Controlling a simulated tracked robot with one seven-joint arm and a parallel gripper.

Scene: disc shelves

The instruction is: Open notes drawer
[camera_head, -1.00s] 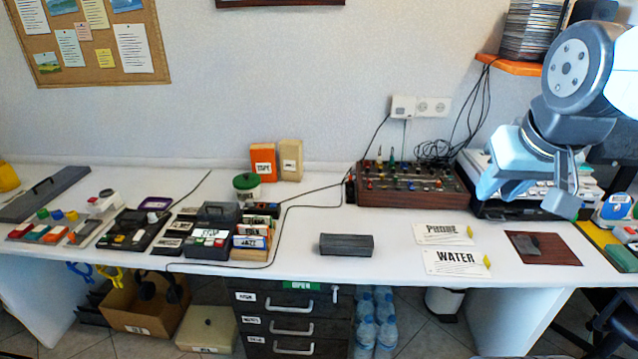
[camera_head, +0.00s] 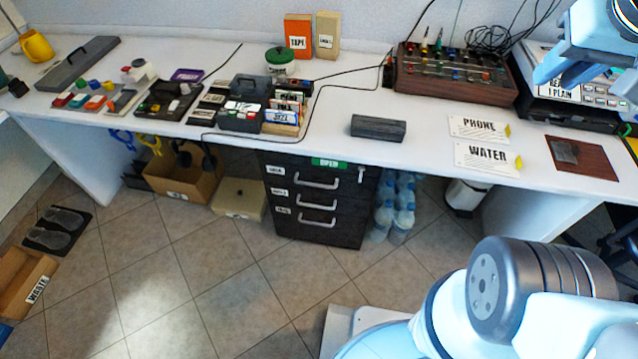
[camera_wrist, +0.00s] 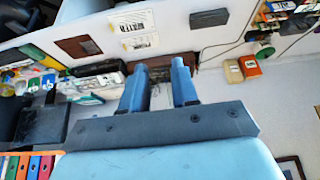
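The dark drawer unit (camera_head: 352,222) stands under the desk in the head view. It has three stacked drawers with pale bar handles and small white labels at the left, too small to read surely. The middle drawer (camera_head: 318,206) seems to be the one labelled notes. All the drawers look shut. A green tag (camera_head: 328,162) sits at the unit's top edge. My gripper (camera_wrist: 160,72) shows two blue fingers apart with nothing between them in the wrist view. In the head view it is partly cut off at the upper right, above the desk and far from the drawers.
A dark block (camera_head: 378,127) lies on the desk above the unit. Water bottles (camera_head: 396,205) stand right of the unit. A beige box (camera_head: 238,199) and a cardboard box (camera_head: 183,188) stand left of it. The tiled floor (camera_head: 240,285) in front is clear.

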